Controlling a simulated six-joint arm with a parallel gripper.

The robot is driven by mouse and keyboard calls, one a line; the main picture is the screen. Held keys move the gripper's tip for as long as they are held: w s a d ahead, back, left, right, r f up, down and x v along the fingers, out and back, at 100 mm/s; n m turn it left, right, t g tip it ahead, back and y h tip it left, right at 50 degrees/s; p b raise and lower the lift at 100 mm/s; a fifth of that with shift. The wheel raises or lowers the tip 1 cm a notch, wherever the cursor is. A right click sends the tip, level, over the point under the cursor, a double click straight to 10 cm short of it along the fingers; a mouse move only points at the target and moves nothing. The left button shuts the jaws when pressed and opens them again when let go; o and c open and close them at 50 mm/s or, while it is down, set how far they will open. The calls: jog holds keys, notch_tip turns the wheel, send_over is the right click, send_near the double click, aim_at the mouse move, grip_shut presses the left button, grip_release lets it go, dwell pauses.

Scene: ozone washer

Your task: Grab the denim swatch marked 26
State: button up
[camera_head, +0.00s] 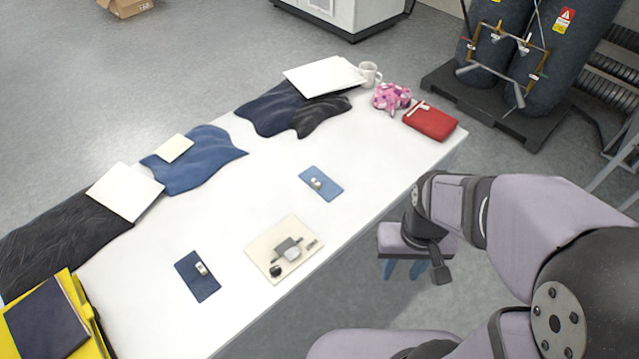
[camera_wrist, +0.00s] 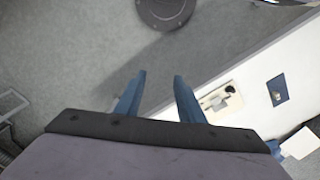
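Two small denim swatches, each with a small pale tag, lie flat on the white table (camera_head: 235,215) in the head view. One is mid-blue (camera_head: 329,190); the other is dark navy (camera_head: 205,287), nearer the table's front edge. I cannot read a number on either tag. A dark swatch (camera_wrist: 272,94) also shows in the wrist view. My gripper (camera_head: 404,268) hangs beyond the table's right-hand edge, above the floor, apart from both swatches. Its two blue fingers, also seen in the wrist view (camera_wrist: 158,80), are spread with nothing between them.
A cream board (camera_head: 262,252) with small items lies between the swatches. Folded denim (camera_head: 215,160), white sheets (camera_head: 125,192), a mug (camera_head: 370,72), pink cloth (camera_head: 391,97) and a red pouch (camera_head: 430,122) line the table. A yellow folder (camera_head: 88,318) is at lower left.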

jog(key=w+d+f+n+t+b, duration=0.1)
jog(key=w+f+n+t+b, duration=0.3)
jog(key=w, duration=0.8)
jog(key=w+d+f+m+t+b, duration=0.1)
jog(key=w+f+t+b, duration=0.35)
jog(key=w, duration=0.85)
jog(key=n+t+y+b, duration=0.1)
jog(key=n+y+b, duration=0.4)
jog(key=y, duration=0.4)
send_near(319, 185)
jog(key=shift+w+f+n+p, duration=0.1)
jog(key=shift+w+n+p, duration=0.2)
jog(key=shift+w, duration=0.6)
jog(key=shift+s+a+f+y, duration=0.2)
jog(key=shift+a+y, duration=0.1)
jog(key=shift+a, duration=0.3)
jog(key=shift+f+p+x, duration=0.1)
jog(key=shift+p+x, duration=0.35)
jog(key=shift+x, duration=1.35)
jog(key=shift+f+p+x, duration=0.15)
jog(key=shift+p+x, duration=0.3)
jog(key=shift+x, duration=1.35)
jog(key=shift+d, duration=0.15)
grip_shut()
